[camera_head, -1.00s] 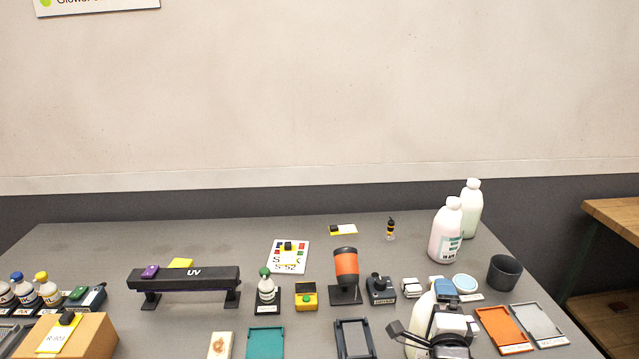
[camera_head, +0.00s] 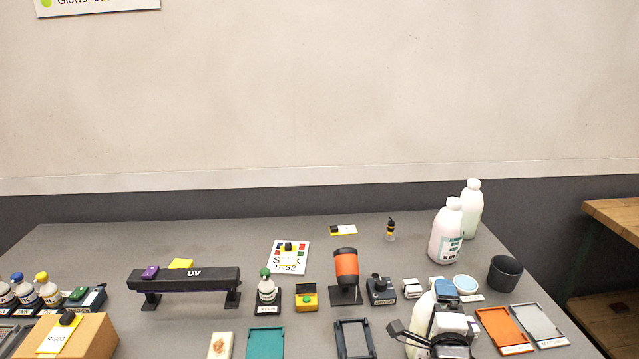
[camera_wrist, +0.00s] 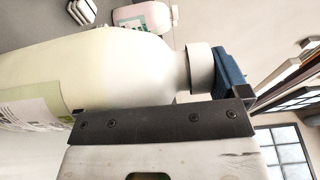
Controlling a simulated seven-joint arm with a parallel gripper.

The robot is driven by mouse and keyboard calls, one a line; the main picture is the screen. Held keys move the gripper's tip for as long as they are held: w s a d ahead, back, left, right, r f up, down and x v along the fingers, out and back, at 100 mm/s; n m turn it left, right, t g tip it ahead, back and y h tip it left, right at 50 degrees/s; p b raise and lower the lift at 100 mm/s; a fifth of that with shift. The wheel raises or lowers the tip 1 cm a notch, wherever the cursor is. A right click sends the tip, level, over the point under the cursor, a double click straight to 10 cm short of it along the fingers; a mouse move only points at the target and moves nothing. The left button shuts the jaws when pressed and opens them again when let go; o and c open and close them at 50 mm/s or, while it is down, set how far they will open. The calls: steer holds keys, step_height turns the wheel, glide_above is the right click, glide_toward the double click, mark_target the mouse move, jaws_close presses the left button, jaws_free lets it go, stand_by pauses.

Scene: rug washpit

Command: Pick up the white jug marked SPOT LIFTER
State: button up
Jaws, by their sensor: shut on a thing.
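A white jug (camera_head: 421,311) with a pale greenish tint is at the front right of the table, partly hidden behind my gripper. In the wrist view the same jug (camera_wrist: 110,68) fills the left and middle, with its white cap (camera_wrist: 200,68) and part of a green-and-white label (camera_wrist: 38,110); I cannot read the wording. My gripper (camera_head: 441,302) is shut on this jug near its shoulder and neck. A blue fingertip shows beside the cap in the wrist view. The jug's base is out of view, so I cannot tell whether it touches the table.
Two more jugs, one pinkish (camera_head: 446,232) and one greenish (camera_head: 470,210), stand behind. A dark cup (camera_head: 504,272), a round pale-blue lid (camera_head: 465,284), an orange tray (camera_head: 503,330) and a grey tray (camera_head: 540,325) lie to the right. A black-framed tray (camera_head: 355,338) is left.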

steer(key=shift+r, duration=1.6)
steer(key=r+v, duration=0.1)
steer(key=v, duration=1.3)
steer(key=shift+s+r, duration=0.15)
steer(key=shift+r, duration=0.15)
steer(key=shift+v, duration=0.8)
